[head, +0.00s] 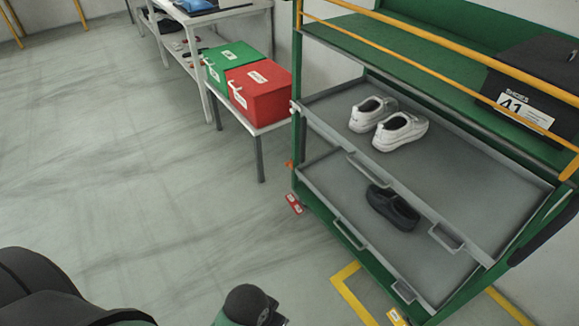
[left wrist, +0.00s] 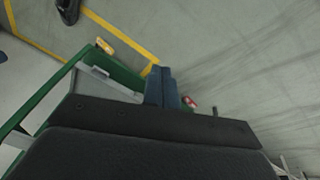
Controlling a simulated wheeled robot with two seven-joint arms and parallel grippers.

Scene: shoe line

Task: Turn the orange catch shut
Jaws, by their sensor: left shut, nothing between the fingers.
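The orange catch (head: 289,164) is a small piece on the near left post of the green shoe rack, beside the lower tray, in the head view. It is too small there to tell which way it is turned. I cannot make it out in the left wrist view. My left gripper (left wrist: 162,72) shows in the left wrist view, its two dark fingers shut together and empty, above the floor beside the rack. In the head view only part of my left arm shows at the bottom, apart from the catch. My right gripper is not in view.
Red (head: 262,95) and green (head: 222,70) boxes stand behind. The floor at left is clear.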

